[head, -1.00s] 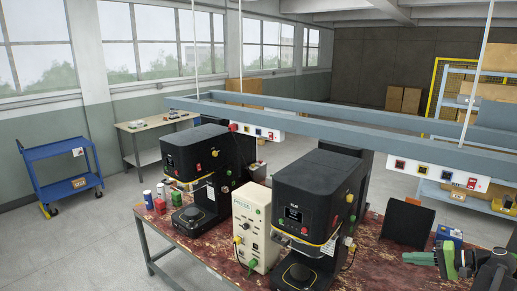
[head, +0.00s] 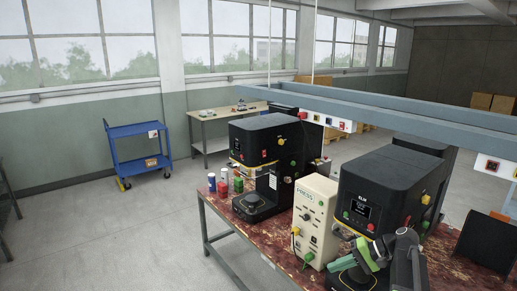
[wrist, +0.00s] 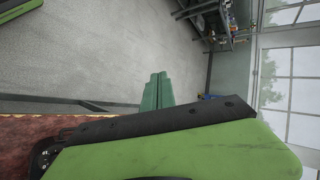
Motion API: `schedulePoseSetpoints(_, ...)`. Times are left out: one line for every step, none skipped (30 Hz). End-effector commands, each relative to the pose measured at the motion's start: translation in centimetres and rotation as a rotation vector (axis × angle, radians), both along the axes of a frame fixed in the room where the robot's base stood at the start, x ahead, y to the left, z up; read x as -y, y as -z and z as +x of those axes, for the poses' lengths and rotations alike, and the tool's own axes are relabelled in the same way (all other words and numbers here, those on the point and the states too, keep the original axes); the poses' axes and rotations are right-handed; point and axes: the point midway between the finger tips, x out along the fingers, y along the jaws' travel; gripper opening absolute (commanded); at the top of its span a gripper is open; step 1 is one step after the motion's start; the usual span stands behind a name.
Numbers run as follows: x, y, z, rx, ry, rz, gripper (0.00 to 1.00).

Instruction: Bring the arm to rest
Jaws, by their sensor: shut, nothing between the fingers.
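My gripper (head: 343,264) shows at the lower right of the head view, with dark green fingers and a light green body. It is in front of the nearer black seamer (head: 392,190), close to its lower front. I cannot tell whether they touch. In the wrist view my gripper's fingers (wrist: 157,91) are shut together with nothing between them. Beyond them is bare grey floor. My arm is folded up at the lower right of the head view, and its lower part is cut off by the frame.
The red worn bench (head: 262,238) carries a second black seamer (head: 268,140), a cream PRESS box (head: 314,220) and small cans (head: 224,176). A blue-grey overhead rail (head: 375,110) crosses above. A blue cart (head: 137,150) stands at left. Floor left of the bench is clear.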

Motion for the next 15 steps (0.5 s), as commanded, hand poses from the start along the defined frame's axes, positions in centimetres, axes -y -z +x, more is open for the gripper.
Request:
schedulePoseSetpoints(-4.8, 2.5, -0.4, -0.024, -0.072, -0.048, 0.00)
schedulePoseSetpoints(-7.1, 3.6, -0.7, -0.037, -0.109, -0.083, 0.00)
schedulePoseSetpoints(-9.9, 5.1, -1.1, -0.054, -0.156, -0.132, 0.00)
schedulePoseSetpoints(-11.9, 6.1, -1.6, -0.065, -0.189, -0.171, 0.00)
schedulePoseSetpoints(-13.8, 7.2, -2.2, -0.074, -0.223, -0.212, 0.00)
schedulePoseSetpoints(-15.9, 8.5, -3.0, -0.085, -0.263, -0.268, 0.00)
schedulePoseSetpoints(-17.3, 9.4, -3.6, -0.090, -0.290, -0.312, 0.00)
schedulePoseSetpoints(-18.5, 10.3, -4.3, -0.095, -0.316, -0.356, 0.00)
schedulePoseSetpoints(-19.8, 11.5, -5.2, -0.100, -0.346, -0.417, 0.00)
schedulePoseSetpoints(-20.6, 12.3, -5.9, -0.101, -0.365, -0.465, 0.00)
schedulePoseSetpoints(-21.2, 13.0, -6.5, -0.102, -0.381, -0.515, 0.00)
schedulePoseSetpoints(-21.5, 14.0, -7.4, -0.102, -0.399, -0.588, 0.00)
schedulePoseSetpoints(-21.3, 14.5, -8.0, -0.101, -0.406, -0.643, 0.00)
schedulePoseSetpoints(-20.7, 14.8, -8.3, -0.102, -0.403, -0.693, 0.00)
schedulePoseSetpoints(-19.5, 15.0, -8.6, -0.106, -0.391, -0.753, 0.00)
